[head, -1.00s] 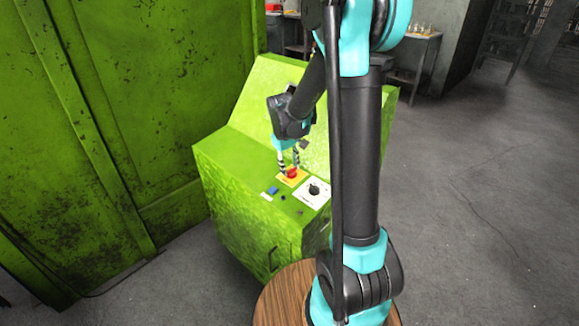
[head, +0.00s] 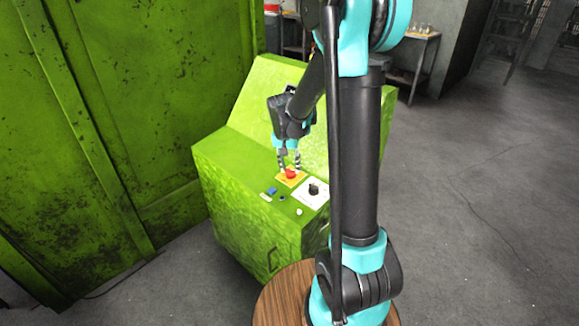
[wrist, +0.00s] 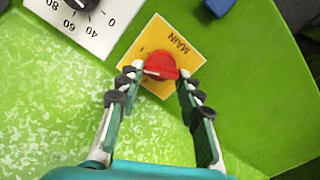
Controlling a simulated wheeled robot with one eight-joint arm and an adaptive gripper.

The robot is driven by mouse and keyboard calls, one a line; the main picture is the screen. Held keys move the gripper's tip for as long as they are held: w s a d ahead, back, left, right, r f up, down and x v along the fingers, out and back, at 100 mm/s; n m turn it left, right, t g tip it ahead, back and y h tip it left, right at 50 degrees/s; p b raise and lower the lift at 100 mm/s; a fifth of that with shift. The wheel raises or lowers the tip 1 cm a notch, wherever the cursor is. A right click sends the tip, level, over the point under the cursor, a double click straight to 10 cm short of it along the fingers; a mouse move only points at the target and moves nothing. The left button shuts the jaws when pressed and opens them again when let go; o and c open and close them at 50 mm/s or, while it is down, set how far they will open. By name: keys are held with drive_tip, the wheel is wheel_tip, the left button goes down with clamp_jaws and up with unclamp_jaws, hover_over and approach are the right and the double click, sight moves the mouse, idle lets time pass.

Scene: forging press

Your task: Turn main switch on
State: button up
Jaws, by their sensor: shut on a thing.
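The main switch (head: 291,174) is a red knob on a yellow plate (wrist: 191,46) marked MAIN, on top of the green control cabinet (head: 232,165). In the wrist view the red knob (wrist: 161,65) has a pale mark pointing left. My gripper (head: 290,167) reaches down from above, and its fingertips (wrist: 161,73) are shut on the red knob, one on each side. The fingertips hide part of the knob's sides.
A white dial plate with a black knob (head: 314,189) lies beside the switch. A blue button (head: 272,191) and a small white button or lamp (head: 299,212) are close by. The tall green machine wall (head: 100,130) stands at the left.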

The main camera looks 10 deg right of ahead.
sight(287, 179)
drive_tip(key=m, duration=0.5)
drive_tip(key=shift+d+m, duration=0.1)
drive_tip(key=shift+m, duration=0.3)
idle(0.4)
drive_tip(key=o, duration=1.2)
drive_tip(key=shift+c, duration=0.2)
drive_tip(key=shift+r, duration=0.15)
wheel_tip(287, 179, up, 12)
drive_tip(key=s+a, duration=0.1)
drive_tip(key=shift+a+f, duration=0.2)
drive_tip(key=shift+a, duration=0.1)
drive_tip(key=shift+s, duration=0.15)
